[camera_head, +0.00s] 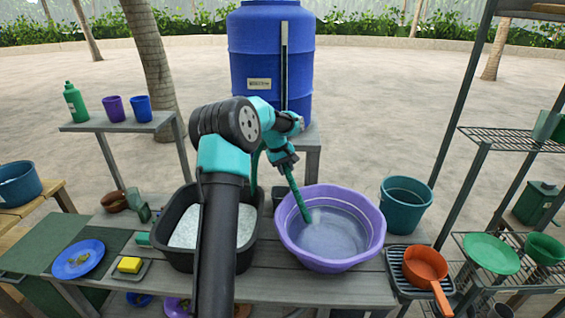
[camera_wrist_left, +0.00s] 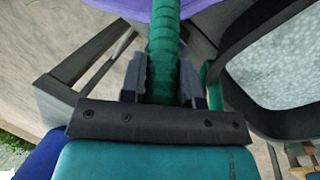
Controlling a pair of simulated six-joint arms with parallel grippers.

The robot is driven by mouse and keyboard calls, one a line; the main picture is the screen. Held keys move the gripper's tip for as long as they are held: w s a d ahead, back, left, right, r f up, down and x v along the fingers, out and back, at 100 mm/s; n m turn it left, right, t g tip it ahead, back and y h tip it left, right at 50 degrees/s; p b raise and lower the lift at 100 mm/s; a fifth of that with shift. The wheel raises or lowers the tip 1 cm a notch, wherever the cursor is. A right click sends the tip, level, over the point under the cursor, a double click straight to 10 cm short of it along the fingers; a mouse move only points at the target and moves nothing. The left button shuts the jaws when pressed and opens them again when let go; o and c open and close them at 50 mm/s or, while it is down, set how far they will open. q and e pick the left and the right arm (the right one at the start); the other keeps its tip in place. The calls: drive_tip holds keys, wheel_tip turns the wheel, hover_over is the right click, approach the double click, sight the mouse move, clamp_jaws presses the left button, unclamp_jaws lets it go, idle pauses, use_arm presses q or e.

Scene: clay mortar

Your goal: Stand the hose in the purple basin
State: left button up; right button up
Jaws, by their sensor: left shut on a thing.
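The green ribbed hose (camera_head: 298,195) slants down into the purple basin (camera_head: 372,215), its lower end inside the basin over the greyish content. My left gripper (camera_head: 284,163) is shut on the hose, above the basin's back left rim. In the left wrist view the hose (camera_wrist_left: 163,45) runs between the two fingers of the left gripper (camera_wrist_left: 162,85), with a strip of the purple basin (camera_wrist_left: 110,6) at the top. The hose's tip is not seen in that view. My right gripper is not in view.
A black tub (camera_head: 172,258) with pale content stands left of the basin. A teal bucket (camera_head: 407,208) and an orange pan (camera_head: 425,265) on a rack are to the right. A blue barrel (camera_head: 270,60) stands behind. A blue plate (camera_head: 72,266) lies at left.

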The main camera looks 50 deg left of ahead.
sight(292, 184)
use_arm(q)
drive_tip(key=shift+w+d+f, duration=0.1)
drive_tip(key=shift+d+f, duration=0.5)
drive_tip(key=shift+f, duration=0.45)
drive_tip(key=shift+w+d+f, duration=0.1)
drive_tip(key=shift+d+f, duration=0.45)
drive_tip(key=shift+f, duration=0.45)
drive_tip(key=shift+w+d+f, duration=0.1)
drive_tip(key=shift+d+f, duration=0.5)
drive_tip(key=shift+f, duration=0.45)
drive_tip(key=o, duration=1.7)
drive_tip(key=shift+d+v, duration=0.2)
drive_tip(key=shift+v, duration=5.3)
drive_tip(key=shift+w, duration=0.2)
